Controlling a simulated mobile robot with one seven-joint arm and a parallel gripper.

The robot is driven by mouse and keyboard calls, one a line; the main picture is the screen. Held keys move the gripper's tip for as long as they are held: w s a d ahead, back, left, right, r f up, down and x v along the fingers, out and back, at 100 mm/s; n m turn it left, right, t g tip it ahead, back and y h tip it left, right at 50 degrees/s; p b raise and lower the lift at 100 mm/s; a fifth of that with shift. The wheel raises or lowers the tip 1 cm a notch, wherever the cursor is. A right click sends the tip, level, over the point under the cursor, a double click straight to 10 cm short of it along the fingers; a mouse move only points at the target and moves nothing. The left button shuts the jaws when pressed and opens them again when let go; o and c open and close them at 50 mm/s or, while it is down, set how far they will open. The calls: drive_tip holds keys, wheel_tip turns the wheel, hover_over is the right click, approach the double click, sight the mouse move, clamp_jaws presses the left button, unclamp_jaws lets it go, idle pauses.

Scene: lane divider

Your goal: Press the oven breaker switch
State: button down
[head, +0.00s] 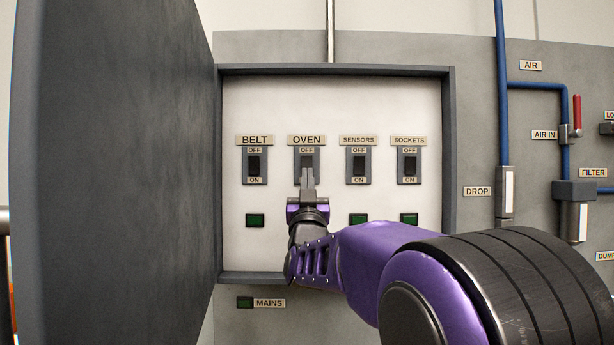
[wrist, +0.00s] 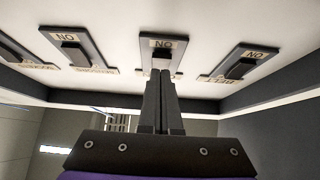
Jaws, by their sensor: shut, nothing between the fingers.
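The oven breaker switch (head: 297,164) is a dark rocker on a grey plate, under an OVEN label in the open cabinet. Its OFF tag shows above; my fingers cover its lower part in the head view. My gripper (head: 307,174) is shut and empty, its fingers pointing at this switch. In the wrist view, turned upside down, the shut fingertips (wrist: 160,76) overlap the oven switch plate (wrist: 162,56), whose ON tag is visible. I cannot tell whether the fingertips touch the rocker. The rocker's position is hidden.
The belt switch (head: 254,165) is to the left, and the sensors switch (head: 359,165) and sockets switch (head: 410,165) to the right. Dark green indicators sit below them. The cabinet door (head: 115,170) stands open at left. Blue pipes (head: 502,90) run at right.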

drive_tip(key=shift+w, duration=0.45)
drive_tip(key=shift+w+f+b, duration=0.15)
drive_tip(key=shift+w+b, duration=0.2)
drive_tip(key=shift+b, duration=0.2)
